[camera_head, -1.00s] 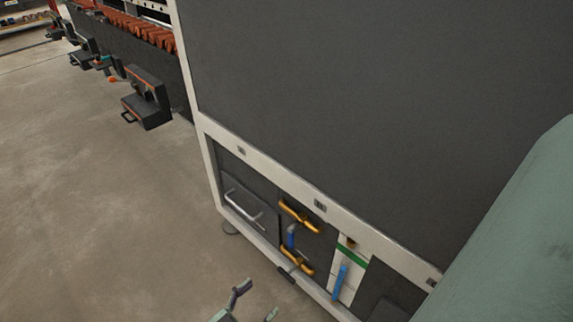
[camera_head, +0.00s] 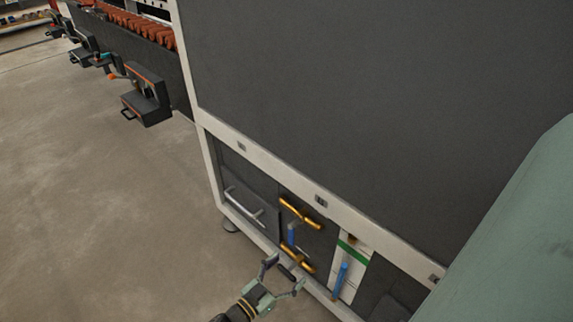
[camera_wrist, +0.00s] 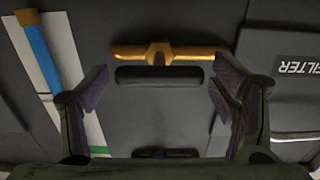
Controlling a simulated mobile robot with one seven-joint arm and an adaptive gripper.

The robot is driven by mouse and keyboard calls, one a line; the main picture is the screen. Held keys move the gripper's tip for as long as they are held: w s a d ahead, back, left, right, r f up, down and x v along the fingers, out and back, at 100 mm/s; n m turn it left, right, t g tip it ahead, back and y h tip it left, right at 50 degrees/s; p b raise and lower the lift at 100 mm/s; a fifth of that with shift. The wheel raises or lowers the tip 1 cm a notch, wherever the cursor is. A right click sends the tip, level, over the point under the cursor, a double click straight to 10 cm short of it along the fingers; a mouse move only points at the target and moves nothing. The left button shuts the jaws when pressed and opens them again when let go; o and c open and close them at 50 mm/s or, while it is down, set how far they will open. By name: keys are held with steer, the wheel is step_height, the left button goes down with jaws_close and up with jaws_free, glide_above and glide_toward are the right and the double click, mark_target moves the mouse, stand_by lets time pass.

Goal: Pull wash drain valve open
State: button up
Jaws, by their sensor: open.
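Two brass fittings sit on the washer's dark lower panel, the upper one (camera_head: 303,212) and the lower one (camera_head: 298,259). A black bar-shaped handle (camera_wrist: 160,75) lies just beside a brass fitting (camera_wrist: 155,52) in the wrist view. No label naming the drain valve can be read. My gripper (camera_head: 285,271) is open and empty in front of the lower fitting. In the wrist view its fingers stand wide, one on each side of the black handle, apart from it. How far they are from the panel is hard to tell.
A blue handle (camera_head: 291,235) sits between the fittings. A white plate (camera_head: 352,257) with a green stripe and a blue bar (camera_head: 340,280) is to the right. A drawer with a silver handle (camera_head: 246,207) is to the left. The floor (camera_head: 100,220) in front is clear.

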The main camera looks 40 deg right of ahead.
mark_target(285, 274)
steer(key=shift+c, duration=0.2)
steer(key=c, duration=1.7)
steer(key=a+p, duration=0.1)
steer(key=a, duration=0.5)
steer(key=shift+s+a, duration=0.1)
steer(key=shift+s, duration=0.1)
steer(key=shift+s+a, duration=0.1)
steer(key=o, duration=1.7)
steer(key=shift+o, duration=0.2)
steer(key=a, duration=1.2)
steer(key=shift+s, duration=0.45)
